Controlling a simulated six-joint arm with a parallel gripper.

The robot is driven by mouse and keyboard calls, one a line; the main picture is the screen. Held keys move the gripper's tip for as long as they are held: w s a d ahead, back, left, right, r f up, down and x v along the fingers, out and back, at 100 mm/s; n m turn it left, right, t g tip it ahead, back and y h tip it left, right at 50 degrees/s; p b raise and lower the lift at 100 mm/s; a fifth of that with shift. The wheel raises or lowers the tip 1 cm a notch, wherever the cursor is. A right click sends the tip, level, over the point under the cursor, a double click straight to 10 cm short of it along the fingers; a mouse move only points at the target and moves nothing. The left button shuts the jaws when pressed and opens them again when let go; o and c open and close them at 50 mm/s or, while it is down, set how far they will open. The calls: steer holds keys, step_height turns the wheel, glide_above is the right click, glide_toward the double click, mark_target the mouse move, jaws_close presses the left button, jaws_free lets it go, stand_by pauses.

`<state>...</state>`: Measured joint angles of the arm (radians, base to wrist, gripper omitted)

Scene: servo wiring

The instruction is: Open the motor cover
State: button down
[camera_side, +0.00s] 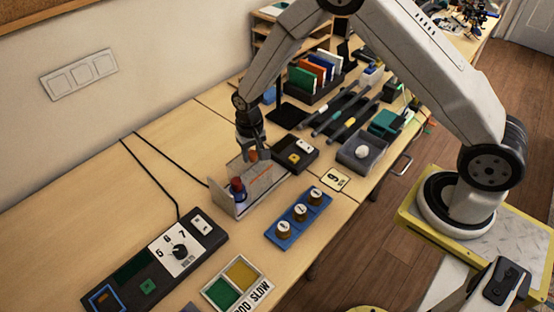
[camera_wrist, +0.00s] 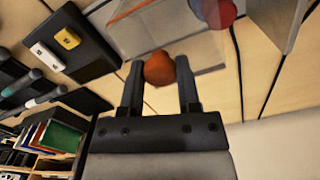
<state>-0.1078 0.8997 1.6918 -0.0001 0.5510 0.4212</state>
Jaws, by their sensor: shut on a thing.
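The motor cover is a clear pane with an orange stripe (camera_side: 262,174), on a grey box (camera_side: 222,198). It also shows as a see-through sheet in the wrist view (camera_wrist: 190,42). An orange knob (camera_wrist: 159,68) on it sits between my two fingers. My gripper (camera_wrist: 160,78) is shut on this knob; in the side view, my gripper (camera_side: 252,154) is at the back end of the box and hides most of the knob. A blue and red motor part (camera_side: 237,190) stands at the box's front end. How far the cover is tilted, I cannot tell.
A black box with yellow and white switches (camera_side: 295,154) stands close right of the grey box. A blue tray with several knobs (camera_side: 299,214) lies in front. A control panel with a dial (camera_side: 180,250) is at the left. Bare table lies behind the box.

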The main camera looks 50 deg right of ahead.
steer(key=d, duration=0.6)
steer(key=shift+c, duration=1.6)
jaws_free()
step_height(320, 180, up, 8)
